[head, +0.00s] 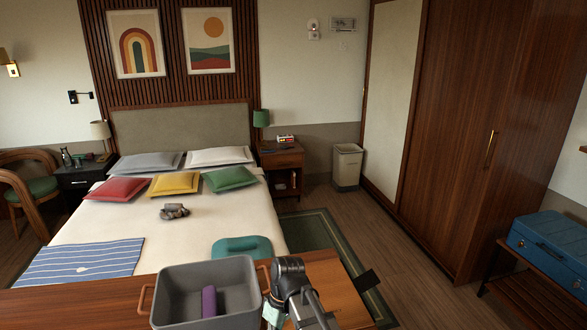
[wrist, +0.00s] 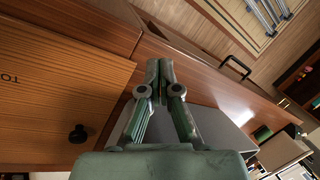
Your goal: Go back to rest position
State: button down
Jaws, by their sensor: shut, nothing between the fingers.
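My gripper (wrist: 160,68) shows in the wrist view with its two green-grey fingers together and nothing between them. In the head view, my dark arm stands at the bottom centre, just right of a grey tub (head: 178,282); the fingertips cannot be made out there. The tub has brown handles and holds a purple cylinder (head: 209,302). In the wrist view, a grey surface (wrist: 205,118) lies behind and below the fingers, with a wooden panel (wrist: 60,100) to the left.
The bed (head: 190,225) carries pillows, a striped blue cloth (head: 82,262) and a teal cushion (head: 242,247). The wooden surface (head: 338,292) extends right of my arm. A blue case (head: 548,248) sits on a rack at right. Open floor (head: 400,255) lies between bed and wardrobe.

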jog(key=s+d+f+m+g+h+p, duration=0.1)
jog(key=s+d+f+m, duration=0.2)
jog(key=s+d+f, duration=0.35)
jog(key=s+d+f+m+g+p, duration=0.1)
jog(key=s+d+f+m, duration=0.25)
jog(key=d+f, duration=0.5)
jog(key=s+d+f+m, duration=0.1)
jog(key=s+d+f, duration=0.1)
jog(key=s+f, duration=0.2)
jog(key=s+d+f+m+g+p, duration=0.1)
jog(key=s+d+f, duration=0.2)
jog(key=s, duration=0.8)
jog(key=s+d+f+m+g+h+p, duration=0.1)
jog(key=s+d+f, duration=0.1)
jog(key=s+f, duration=0.5)
jog(key=shift+s+d+f, duration=0.2)
jog(key=shift+s+d, duration=0.1)
jog(key=shift+s, duration=0.4)
